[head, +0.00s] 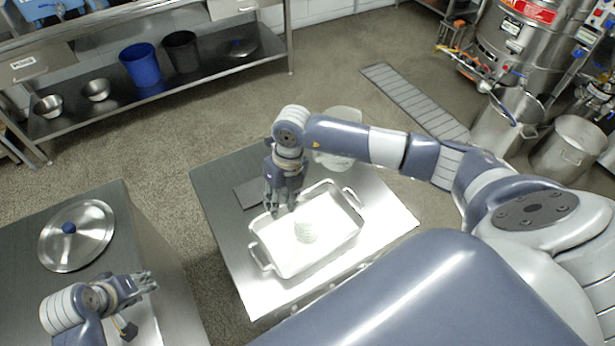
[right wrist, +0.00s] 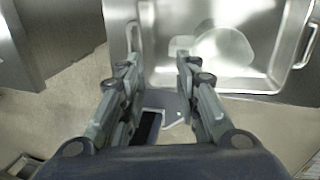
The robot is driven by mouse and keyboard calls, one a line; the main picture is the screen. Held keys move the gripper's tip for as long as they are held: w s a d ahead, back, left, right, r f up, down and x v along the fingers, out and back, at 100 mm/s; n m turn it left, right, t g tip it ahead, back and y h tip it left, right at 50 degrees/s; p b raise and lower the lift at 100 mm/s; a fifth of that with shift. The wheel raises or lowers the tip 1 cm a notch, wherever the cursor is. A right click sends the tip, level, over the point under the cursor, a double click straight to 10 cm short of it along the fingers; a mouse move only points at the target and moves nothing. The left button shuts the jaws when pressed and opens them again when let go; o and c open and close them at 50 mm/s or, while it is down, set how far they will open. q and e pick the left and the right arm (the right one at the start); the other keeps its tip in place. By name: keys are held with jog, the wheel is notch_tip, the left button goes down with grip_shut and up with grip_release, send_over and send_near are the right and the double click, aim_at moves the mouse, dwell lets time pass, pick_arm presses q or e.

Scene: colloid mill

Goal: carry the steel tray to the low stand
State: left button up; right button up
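The steel tray (head: 262,256), a shallow rectangle with a loop handle at each end, rests on a steel-topped table (head: 232,200). A pale rounded thing (head: 306,232) shows inside it. My right gripper (head: 283,207) points down at the tray's back left edge. In the right wrist view its fingers (right wrist: 158,68) are apart with nothing clearly between them, and the tray (right wrist: 262,84) lies just beyond. Whether a finger touches the tray is unclear. My left gripper (head: 148,282) is over the left steel table (head: 110,208); its finger gap is unclear. I cannot tell which surface is the low stand.
A round lid (head: 90,240) with a blue knob lies on the left table. A floor gap separates the two tables. A back shelf holds bowls, a blue bucket (head: 141,66) and a black bucket (head: 181,52). Steel pots (head: 570,146) stand at right. A floor grate (head: 412,98) lies behind.

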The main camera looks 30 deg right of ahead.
notch_tip(320, 180, up, 7)
jog(key=d, duration=0.1)
jog(key=shift+d, duration=0.3)
dwell(0.4)
